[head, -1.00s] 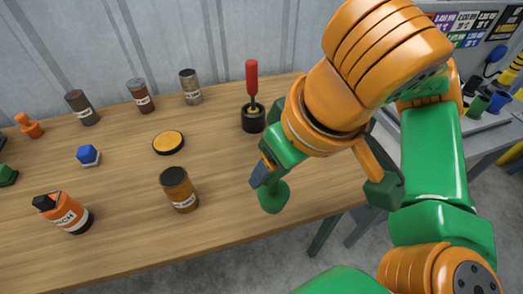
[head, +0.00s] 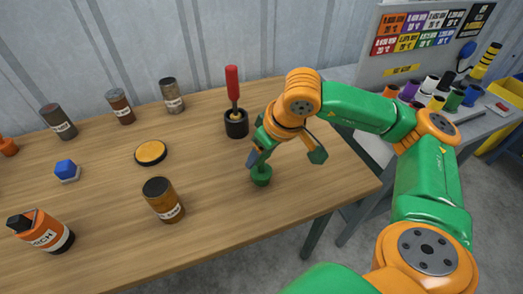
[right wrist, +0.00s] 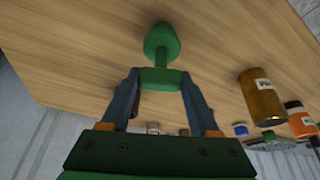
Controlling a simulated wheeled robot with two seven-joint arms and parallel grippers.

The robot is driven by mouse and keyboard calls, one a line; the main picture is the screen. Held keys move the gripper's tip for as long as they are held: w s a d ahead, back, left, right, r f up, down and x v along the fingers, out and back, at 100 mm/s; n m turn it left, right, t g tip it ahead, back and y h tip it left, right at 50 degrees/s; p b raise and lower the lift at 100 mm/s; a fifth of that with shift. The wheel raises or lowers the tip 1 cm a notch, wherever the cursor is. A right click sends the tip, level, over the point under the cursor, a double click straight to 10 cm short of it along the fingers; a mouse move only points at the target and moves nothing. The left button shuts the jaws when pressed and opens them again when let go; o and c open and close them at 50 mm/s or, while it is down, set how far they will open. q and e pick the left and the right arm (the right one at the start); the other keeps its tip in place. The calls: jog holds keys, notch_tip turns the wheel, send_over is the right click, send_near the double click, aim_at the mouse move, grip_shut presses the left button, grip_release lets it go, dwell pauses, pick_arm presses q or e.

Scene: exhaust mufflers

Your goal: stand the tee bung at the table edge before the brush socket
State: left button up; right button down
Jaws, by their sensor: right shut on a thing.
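The tee bung (head: 261,178) is green, with a round end below and a crossbar above. My right gripper (head: 260,157) is shut on its upper part, and the round end points down at the wooden table. I cannot tell whether it touches the top. The right wrist view shows the tee bung (right wrist: 161,42) with its crossbar between the two fingers (right wrist: 160,82). The brush socket (head: 237,124) is a black cup with a red-handled brush (head: 233,85) upright in it, behind and slightly left of the bung. My left gripper is not in view.
On the table (head: 215,225) stand a brown jar (head: 164,201), an orange bottle (head: 42,233), a yellow disc (head: 151,153), a blue-topped piece (head: 67,171) and several cans along the back. A side bench (head: 485,130) is at the right. Table around the bung is clear.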

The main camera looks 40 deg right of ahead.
jog(key=shift+f, duration=0.2)
jog(key=shift+c, duration=0.6)
grip_release()
jog(key=v, duration=1.2)
jog(key=shift+r+p, duration=0.25)
jog(key=shift+p, duration=0.15)
jog(key=shift+w, duration=0.1)
